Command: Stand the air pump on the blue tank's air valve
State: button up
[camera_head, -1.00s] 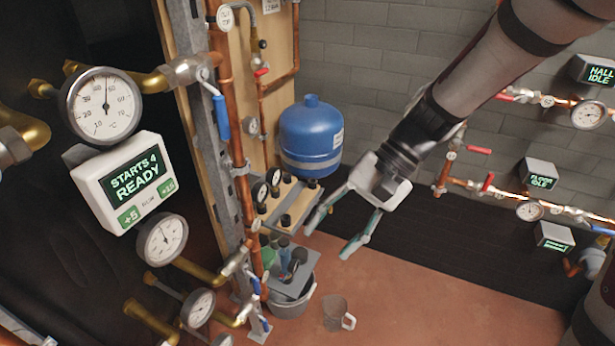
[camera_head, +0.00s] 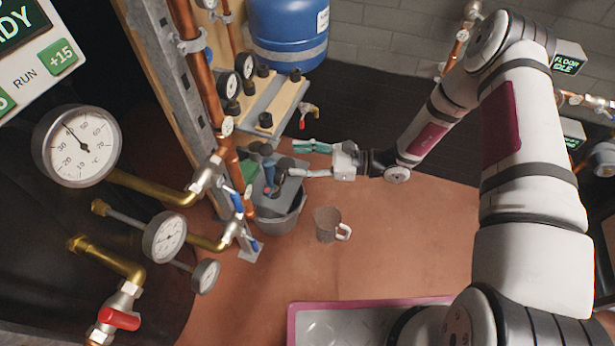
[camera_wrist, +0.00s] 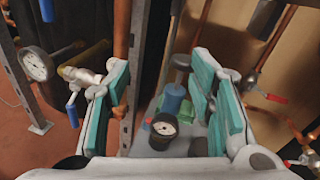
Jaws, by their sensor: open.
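The blue tank (camera_head: 290,38) stands at the top of the head view, its top cut off. I cannot pick out its air valve. The wrist view shows a blue cylinder (camera_wrist: 173,98) and a round black-rimmed gauge (camera_wrist: 164,126) there; one of these seems to be the air pump, but I cannot tell which. My gripper (camera_head: 303,160) is open beside the stand's right side. In the wrist view its green pads flank the blue cylinder, with nothing held.
A shelf (camera_head: 285,108) with gauges and black caps lies below the tank, with a red-handled tap (camera_head: 308,112) at its right. Copper pipes (camera_head: 212,95) and dial gauges crowd the left.

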aim_at(268, 160)
notch_tip(268, 160, down, 10)
jog(key=w+m+t+b, duration=0.2)
jog(key=m+t, duration=0.2)
jog(key=shift+b+x, duration=0.8)
jog(key=shift+x, duration=4.45)
jog(key=shift+r, duration=0.1)
grip_shut()
jog(key=shift+r, duration=0.2)
jog(key=shift+r+p, duration=1.65)
jog(key=shift+r, duration=0.25)
